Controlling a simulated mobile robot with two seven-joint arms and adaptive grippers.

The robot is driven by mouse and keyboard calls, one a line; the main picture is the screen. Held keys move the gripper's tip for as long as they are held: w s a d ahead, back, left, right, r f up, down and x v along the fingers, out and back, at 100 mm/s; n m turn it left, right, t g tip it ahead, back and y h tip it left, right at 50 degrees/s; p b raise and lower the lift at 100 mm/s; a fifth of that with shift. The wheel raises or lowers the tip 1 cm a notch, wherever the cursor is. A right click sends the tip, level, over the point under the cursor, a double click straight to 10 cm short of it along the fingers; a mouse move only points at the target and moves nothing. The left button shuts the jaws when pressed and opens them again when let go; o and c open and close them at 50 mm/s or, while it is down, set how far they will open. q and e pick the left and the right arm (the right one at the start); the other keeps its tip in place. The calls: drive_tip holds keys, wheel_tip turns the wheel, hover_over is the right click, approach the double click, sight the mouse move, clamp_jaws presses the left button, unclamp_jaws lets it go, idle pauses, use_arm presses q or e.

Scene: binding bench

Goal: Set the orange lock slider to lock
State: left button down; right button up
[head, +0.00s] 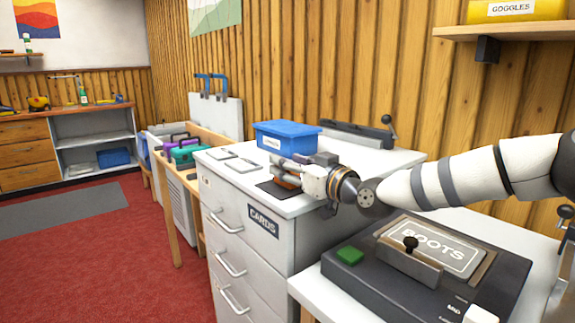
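An orange part (287,183) shows at the tip of my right gripper (283,172), low over a dark mat (272,193) on the white cabinet top. It is small and mostly covered by the gripper, so I cannot tell whether it is the lock slider or a larger orange body, or which setting it has. My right arm reaches in from the right, with the gripper pointing left. The fingers are at or very close to the orange part. Whether they are closed on it is hidden. My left gripper is not in view.
A blue box (286,137) stands just behind the gripper, and a dark bar-shaped device (350,134) with a lever is at the back. Flat pale plates (238,164) lie left. A black machine (430,270) marked BOOTS stands below my arm, with a green button (350,255).

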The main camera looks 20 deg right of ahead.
drive_tip(key=shift+s+a, duration=0.1)
drive_tip(key=shift+a, duration=0.1)
drive_tip(key=shift+s+d, duration=0.1)
drive_tip(key=shift+s, duration=0.15)
drive_tip(key=v, duration=1.1)
drive_tip(key=shift+s, duration=0.25)
